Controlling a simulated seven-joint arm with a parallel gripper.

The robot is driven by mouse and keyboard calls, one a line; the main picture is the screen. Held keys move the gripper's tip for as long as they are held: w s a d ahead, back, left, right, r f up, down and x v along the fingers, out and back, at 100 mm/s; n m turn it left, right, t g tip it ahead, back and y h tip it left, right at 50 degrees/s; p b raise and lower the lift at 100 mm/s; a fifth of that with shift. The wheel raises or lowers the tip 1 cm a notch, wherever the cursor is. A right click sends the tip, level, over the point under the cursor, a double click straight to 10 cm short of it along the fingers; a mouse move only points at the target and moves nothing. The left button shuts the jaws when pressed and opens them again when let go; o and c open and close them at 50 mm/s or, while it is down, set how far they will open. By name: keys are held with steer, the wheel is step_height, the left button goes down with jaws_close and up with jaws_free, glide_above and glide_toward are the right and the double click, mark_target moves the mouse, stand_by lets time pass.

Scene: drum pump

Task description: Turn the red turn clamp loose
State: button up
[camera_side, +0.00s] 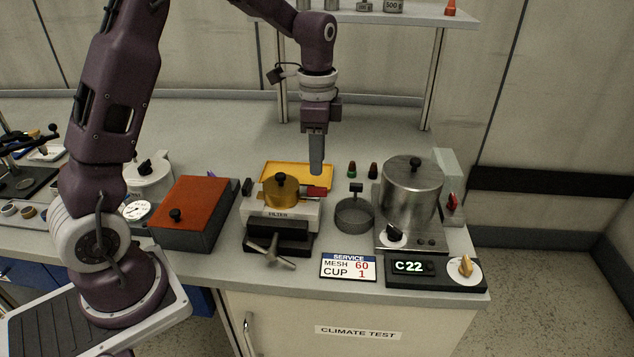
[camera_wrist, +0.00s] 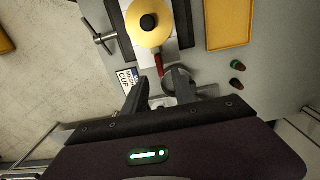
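The red turn clamp (camera_side: 317,191) sits at the right side of the filter unit (camera_side: 286,213), beside its brass lid (camera_side: 281,190) with a black knob. In the wrist view the red clamp (camera_wrist: 159,65) is a short narrow bar next to the round yellow lid (camera_wrist: 148,24). My gripper (camera_side: 316,170) points down above and behind the clamp in the side view. In the wrist view my gripper (camera_wrist: 158,84) has its two fingers apart with nothing held. The clamp shows just beyond the gap between them, and no contact is visible.
A round mesh sieve (camera_side: 354,215) stands right of the filter, and a steel pot (camera_side: 411,188) beyond it. A yellow tray (camera_side: 297,173) lies behind. An orange-topped box (camera_side: 194,205) stands left. A T-handle (camera_side: 270,254) and service sign (camera_side: 348,267) are in front.

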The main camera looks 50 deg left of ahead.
mark_target(317, 187)
step_height(317, 187, down, 7)
steer(key=shift+r, duration=0.1)
jaws_close()
